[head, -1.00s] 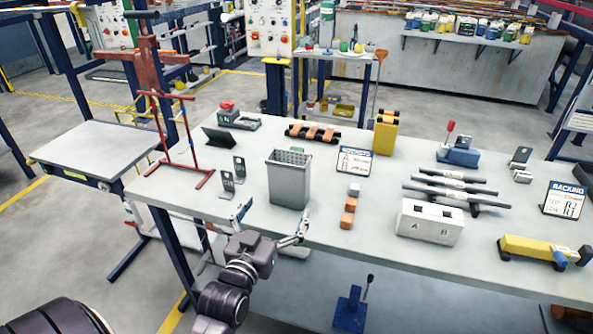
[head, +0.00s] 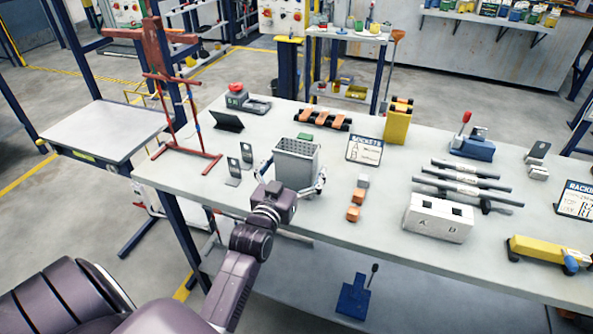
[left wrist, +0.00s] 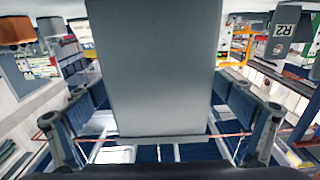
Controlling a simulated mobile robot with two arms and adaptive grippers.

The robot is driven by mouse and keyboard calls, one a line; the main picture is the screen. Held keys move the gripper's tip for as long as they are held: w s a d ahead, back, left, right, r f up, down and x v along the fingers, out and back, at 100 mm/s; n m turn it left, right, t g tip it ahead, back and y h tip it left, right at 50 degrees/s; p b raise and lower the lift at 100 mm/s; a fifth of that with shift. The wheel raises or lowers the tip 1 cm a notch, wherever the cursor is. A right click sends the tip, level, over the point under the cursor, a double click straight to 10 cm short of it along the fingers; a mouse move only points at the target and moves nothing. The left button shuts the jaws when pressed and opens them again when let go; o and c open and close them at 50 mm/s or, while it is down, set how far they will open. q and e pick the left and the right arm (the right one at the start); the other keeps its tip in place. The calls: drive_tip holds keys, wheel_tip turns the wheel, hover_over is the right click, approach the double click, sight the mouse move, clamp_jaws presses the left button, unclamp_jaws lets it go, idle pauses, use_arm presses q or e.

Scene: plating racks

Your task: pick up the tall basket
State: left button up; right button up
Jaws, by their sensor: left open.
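The tall basket (head: 297,163) is a grey, open-topped bin standing upright on the workbench, left of the middle in the head view. My left gripper (head: 292,174) is at its near side, with one finger beside the basket's left side and the other beside its right. In the left wrist view the basket (left wrist: 165,70) is a large grey wall between the two spread fingers, with gaps on both sides. The left gripper (left wrist: 163,138) is open there. The gripper body hides the basket's lower front. My right gripper does not show.
On the bench (head: 330,220), two small dark brackets (head: 240,165) stand just left of the basket. A red rack (head: 172,100) stands farther left, and a white A/B box (head: 438,218) farther right.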

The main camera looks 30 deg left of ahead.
use_arm(q)
drive_tip(key=c, duration=1.2)
drive_tip(key=shift+c, duration=0.9)
drive_tip(key=shift+r, duration=0.1)
